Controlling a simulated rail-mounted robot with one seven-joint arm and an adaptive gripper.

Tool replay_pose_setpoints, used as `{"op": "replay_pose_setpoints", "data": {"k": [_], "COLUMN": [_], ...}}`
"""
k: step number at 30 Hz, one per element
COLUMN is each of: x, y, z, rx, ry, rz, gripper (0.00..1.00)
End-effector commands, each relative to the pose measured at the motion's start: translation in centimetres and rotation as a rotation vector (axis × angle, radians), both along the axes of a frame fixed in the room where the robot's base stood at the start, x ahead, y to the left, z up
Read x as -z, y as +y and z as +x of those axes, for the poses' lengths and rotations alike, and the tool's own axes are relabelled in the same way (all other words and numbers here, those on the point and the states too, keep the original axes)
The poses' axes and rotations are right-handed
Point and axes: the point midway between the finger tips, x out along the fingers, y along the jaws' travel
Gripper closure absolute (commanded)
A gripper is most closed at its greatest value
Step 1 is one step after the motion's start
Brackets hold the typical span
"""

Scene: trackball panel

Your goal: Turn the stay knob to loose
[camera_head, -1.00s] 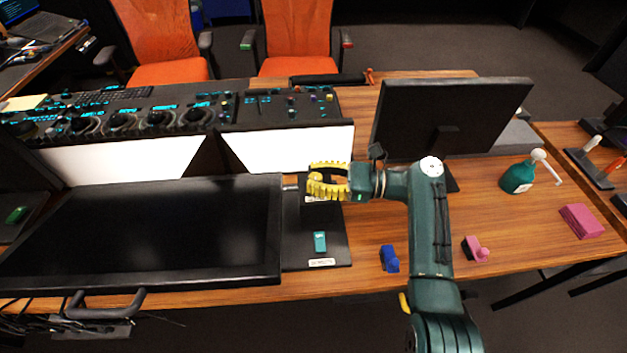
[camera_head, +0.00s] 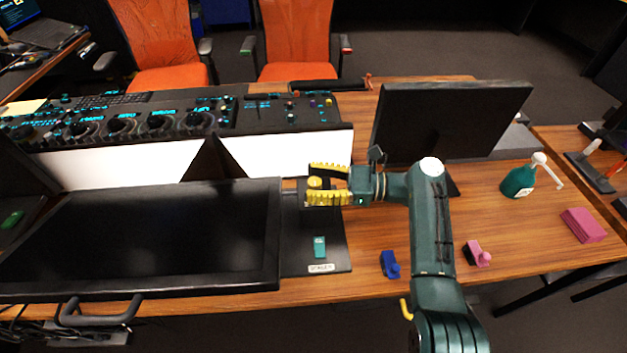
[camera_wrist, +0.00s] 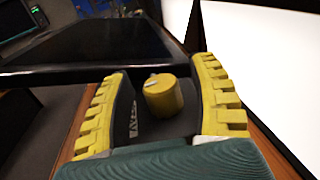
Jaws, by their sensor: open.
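The stay knob appears as a yellow cylinder (camera_wrist: 163,96) with a pale mark on its top in the wrist view. In the head view the yellow knob (camera_head: 314,183) shows at the left end of my gripper, above the dark base plate (camera_head: 335,258). My gripper (camera_head: 322,183) is open. Its two yellow ribbed fingers stand on either side of the knob in the wrist view (camera_wrist: 168,88), with a visible gap to each finger. Dark lettering beside the knob in the wrist view is partly hidden by the left finger and too small to read.
A large black tilted screen (camera_head: 150,240) lies left of my gripper. A console (camera_head: 180,120) with white front panels stands behind. A black monitor (camera_head: 455,120) is to the right. A teal piece (camera_head: 319,247) and a blue object (camera_head: 389,264) lie in front.

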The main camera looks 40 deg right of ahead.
Motion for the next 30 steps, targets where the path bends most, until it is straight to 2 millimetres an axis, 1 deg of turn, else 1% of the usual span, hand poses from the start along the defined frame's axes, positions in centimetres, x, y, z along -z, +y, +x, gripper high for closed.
{"op": "replay_pose_setpoints", "data": {"k": [2, 5, 8, 15, 18, 23, 30], "x": [0.0, 0.0, 0.0, -0.1, -0.1, 0.0, 0.0], "y": [-0.1, -0.7, -2.0, -5.9, -7.0, -7.7, -7.7], "z": [-0.1, -0.8, -2.3, -6.9, -8.2, -9.2, -9.2], "rx": [0.000, 0.002, 0.004, 0.004, 0.002, 0.000, 0.000], "ry": [0.000, 0.000, 0.000, 0.001, 0.001, 0.000, 0.001], "rz": [0.000, 0.000, 0.000, 0.001, 0.002, 0.001, 0.001], "gripper": [0.40, 0.40, 0.40, 0.40, 0.40, 0.40, 0.40]}}
